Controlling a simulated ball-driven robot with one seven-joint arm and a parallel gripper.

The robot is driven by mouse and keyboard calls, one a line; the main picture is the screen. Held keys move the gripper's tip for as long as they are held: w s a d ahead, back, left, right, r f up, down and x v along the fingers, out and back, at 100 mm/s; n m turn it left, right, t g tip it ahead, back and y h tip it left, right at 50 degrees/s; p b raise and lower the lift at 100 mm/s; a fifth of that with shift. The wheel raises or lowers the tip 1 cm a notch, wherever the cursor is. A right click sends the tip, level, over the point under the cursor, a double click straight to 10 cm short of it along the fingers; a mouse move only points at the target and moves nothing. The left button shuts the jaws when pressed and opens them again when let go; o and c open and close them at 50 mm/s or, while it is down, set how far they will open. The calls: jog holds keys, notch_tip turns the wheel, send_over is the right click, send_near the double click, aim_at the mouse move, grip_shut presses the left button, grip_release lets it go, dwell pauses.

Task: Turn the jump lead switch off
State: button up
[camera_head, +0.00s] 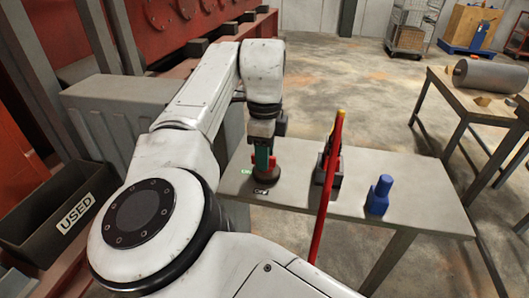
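What looks like the jump lead switch, a dark round base (265,176) with a red upright part (272,161), is on the grey table. A small green label (246,171) and a small dark label (261,191) lie beside it; their words are too small to read surely. My gripper (261,160) points straight down at the switch from above, its teal finger beside or against the red part. The gripper and arm hide part of the switch. I cannot tell whether the fingers are closed on it or which way the switch is set.
On the same table (428,209), a black stand (328,174) has a long red lever (328,190) with a yellow tip rising beside it, right of my gripper. A blue bottle-shaped thing (379,196) stands further right. A dark bin marked USED (78,214) is at left.

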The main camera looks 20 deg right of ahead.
jog(key=shift+c, duration=0.4)
grip_shut()
